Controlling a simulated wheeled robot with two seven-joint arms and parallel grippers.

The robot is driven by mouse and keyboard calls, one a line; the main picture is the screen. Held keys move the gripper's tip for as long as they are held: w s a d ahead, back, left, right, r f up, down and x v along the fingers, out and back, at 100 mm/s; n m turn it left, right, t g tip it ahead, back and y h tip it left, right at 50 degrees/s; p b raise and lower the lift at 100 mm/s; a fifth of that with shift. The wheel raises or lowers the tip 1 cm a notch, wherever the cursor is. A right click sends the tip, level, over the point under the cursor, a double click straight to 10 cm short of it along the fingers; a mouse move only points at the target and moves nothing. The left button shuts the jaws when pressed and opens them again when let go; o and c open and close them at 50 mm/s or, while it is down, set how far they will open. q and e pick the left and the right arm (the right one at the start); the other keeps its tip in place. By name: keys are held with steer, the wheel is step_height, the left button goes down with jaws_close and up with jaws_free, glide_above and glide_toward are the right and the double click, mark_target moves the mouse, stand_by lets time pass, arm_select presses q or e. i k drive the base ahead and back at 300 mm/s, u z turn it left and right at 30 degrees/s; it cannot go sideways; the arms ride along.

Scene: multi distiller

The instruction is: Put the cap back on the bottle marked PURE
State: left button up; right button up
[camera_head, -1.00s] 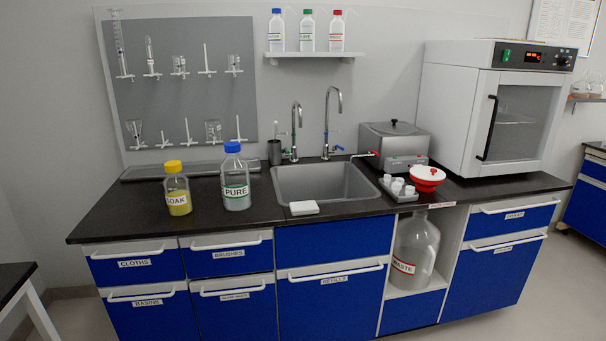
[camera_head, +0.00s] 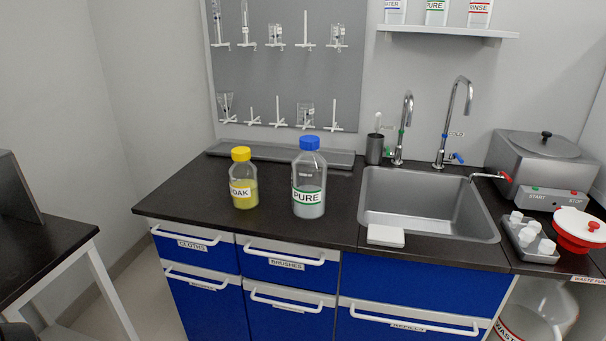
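The bottle marked PURE (camera_head: 309,186) stands upright on the dark counter, left of the sink. It is clear, with a green-banded label and grey-looking contents in its lower part. A blue cap (camera_head: 309,143) sits at the top of its neck; I cannot tell whether it is screwed down. Neither of my grippers shows clearly in the head view. A dark shape at the bottom left corner is too cut off to tell.
A yellow-capped SOAK bottle (camera_head: 243,180) stands just left of the PURE bottle. The sink (camera_head: 420,203), a white block (camera_head: 386,236) and a tray of small white pieces (camera_head: 530,240) are to the right. Free counter (camera_head: 185,195) lies left. A side table (camera_head: 40,250) stands at far left.

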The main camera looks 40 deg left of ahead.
mark_target(309, 169)
steer(key=u, duration=0.45)
steer(key=i, duration=0.65)
steer(key=u, duration=0.5)
